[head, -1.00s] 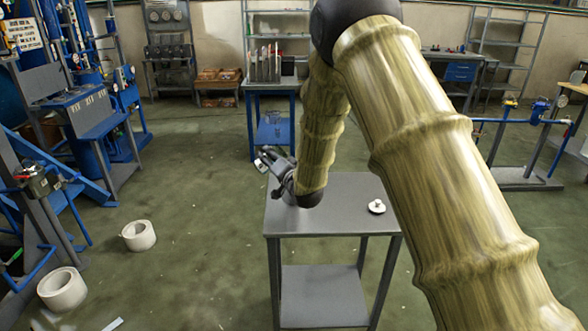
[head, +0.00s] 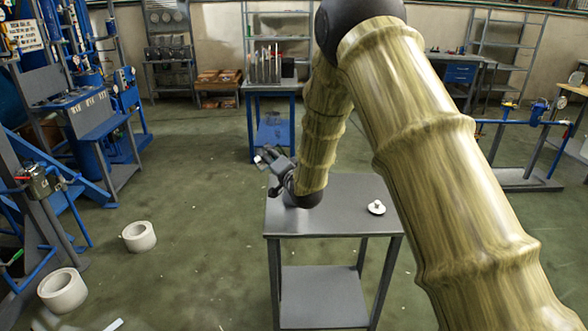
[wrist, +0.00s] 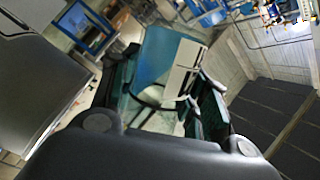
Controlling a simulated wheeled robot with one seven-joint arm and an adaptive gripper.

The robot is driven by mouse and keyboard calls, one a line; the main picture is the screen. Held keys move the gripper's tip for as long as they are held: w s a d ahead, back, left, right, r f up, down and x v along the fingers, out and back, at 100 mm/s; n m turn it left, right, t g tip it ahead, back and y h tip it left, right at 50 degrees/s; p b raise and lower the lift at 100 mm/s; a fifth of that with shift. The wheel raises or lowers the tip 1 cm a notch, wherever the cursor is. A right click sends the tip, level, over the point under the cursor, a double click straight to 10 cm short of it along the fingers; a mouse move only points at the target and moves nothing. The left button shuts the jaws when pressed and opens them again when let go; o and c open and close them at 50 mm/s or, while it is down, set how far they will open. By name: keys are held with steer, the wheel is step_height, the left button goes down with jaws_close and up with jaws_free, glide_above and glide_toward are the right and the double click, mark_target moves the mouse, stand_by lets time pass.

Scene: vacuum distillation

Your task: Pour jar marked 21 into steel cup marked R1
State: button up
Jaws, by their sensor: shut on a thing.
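My gripper (head: 270,161) is over the far left edge of a grey metal table (head: 330,225). In the wrist view, my gripper (wrist: 163,98) is shut on a blue-tinted jar (wrist: 168,55) with a pale label. The jar looks tilted in this view, and the label's marking cannot be read. In the head view the jar cannot be clearly told from the fingers. I cannot make out a steel cup marked R1 in either view.
A small white lid-like piece (head: 376,207) lies on the table's right side. A blue-framed bench (head: 272,88) with upright items stands behind. White rings (head: 139,236) lie on the floor at left.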

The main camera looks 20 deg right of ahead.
steer(key=shift+w, duration=0.1)
steer(key=shift+r+m, duration=0.15)
steer(key=shift+m, duration=0.15)
steer(key=shift+d, duration=0.1)
steer(key=shift+r+m, duration=0.3)
steer(key=shift+m, duration=0.4)
steer(key=shift+d, duration=0.2)
steer(key=shift+r+m+t, duration=0.15)
steer(key=shift+m+t, duration=0.15)
steer(key=shift+m, duration=0.1)
steer(key=shift+d+r+m, duration=0.2)
steer(key=shift+d+m, duration=0.3)
steer(key=shift+d, duration=0.05)
stand_by(0.4)
steer(key=shift+a, duration=0.1)
steer(key=shift+f+m+t+b, duration=0.35)
steer(key=shift+m+b, duration=0.1)
steer(key=shift+m, duration=0.35)
stand_by(0.8)
